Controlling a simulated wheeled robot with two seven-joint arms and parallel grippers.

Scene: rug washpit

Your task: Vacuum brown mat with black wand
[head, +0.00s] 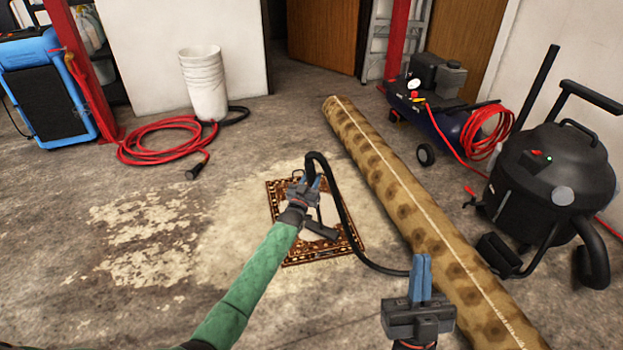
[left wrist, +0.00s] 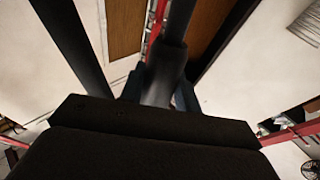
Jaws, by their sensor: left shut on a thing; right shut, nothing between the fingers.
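The brown mat (head: 316,257), with a patterned border and pale centre, lies flat on the floor in the middle of the head view. My left gripper (head: 308,182) is above the mat, shut on the black wand (head: 321,230). The wand's dark head shows low over the mat's middle; I cannot tell whether it touches. In the left wrist view the wand's tube (left wrist: 165,78) stands between the blue fingers. My left arm hides the mat's left part. My right gripper (head: 420,278) is shut and empty, in front of the rolled rug.
A black hose (head: 345,222) loops from the wand toward the black vacuum (head: 555,175) at right. A long rolled rug (head: 395,185) lies right of the mat. A white bucket stack (head: 205,85) and red hose (head: 150,150) stand behind left.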

